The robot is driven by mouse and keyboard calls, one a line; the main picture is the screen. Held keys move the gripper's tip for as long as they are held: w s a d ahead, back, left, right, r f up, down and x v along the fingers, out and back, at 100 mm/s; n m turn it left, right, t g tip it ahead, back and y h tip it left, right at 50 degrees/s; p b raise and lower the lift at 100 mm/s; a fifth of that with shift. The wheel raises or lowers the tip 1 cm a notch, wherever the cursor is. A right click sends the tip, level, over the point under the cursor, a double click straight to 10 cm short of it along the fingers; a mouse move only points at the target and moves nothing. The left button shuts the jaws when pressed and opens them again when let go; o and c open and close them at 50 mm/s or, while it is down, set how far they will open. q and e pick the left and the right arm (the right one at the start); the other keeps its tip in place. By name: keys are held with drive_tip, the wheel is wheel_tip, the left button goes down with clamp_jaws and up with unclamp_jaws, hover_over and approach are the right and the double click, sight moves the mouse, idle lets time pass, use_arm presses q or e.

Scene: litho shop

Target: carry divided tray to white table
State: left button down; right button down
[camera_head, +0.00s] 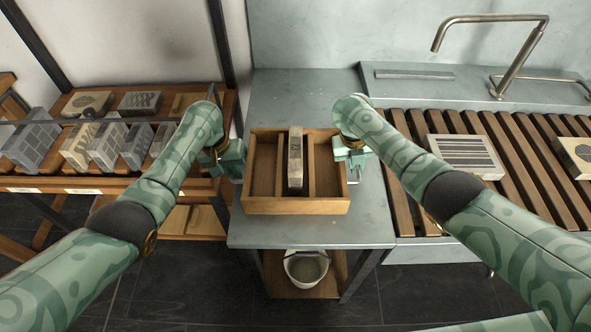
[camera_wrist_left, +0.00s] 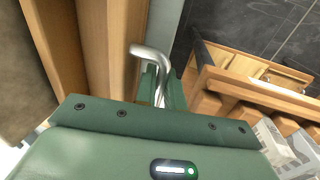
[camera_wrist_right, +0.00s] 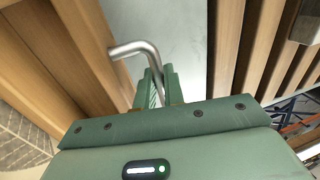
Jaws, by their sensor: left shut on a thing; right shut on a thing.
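The divided tray (camera_head: 297,206) is a wooden box with compartments, on or just above the grey metal table (camera_head: 310,231); I cannot tell whether it touches the top. A stone block (camera_head: 295,160) stands on edge in its middle compartment. My left gripper (camera_head: 238,160) is shut on the metal handle on the tray's left side; the handle (camera_wrist_left: 152,58) shows between the fingers in the left wrist view. My right gripper (camera_head: 348,158) is shut on the handle on the right side; that handle (camera_wrist_right: 135,50) shows in the right wrist view. I cannot identify a white table.
At the left, a wooden rack (camera_head: 110,184) holds several stone blocks. At the right, a slatted wooden sink top (camera_head: 505,150) bears a striped stone (camera_head: 465,156) and another slab, below a metal tap (camera_head: 505,75). A white bucket (camera_head: 306,267) stands on the shelf below.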

idle(0.5)
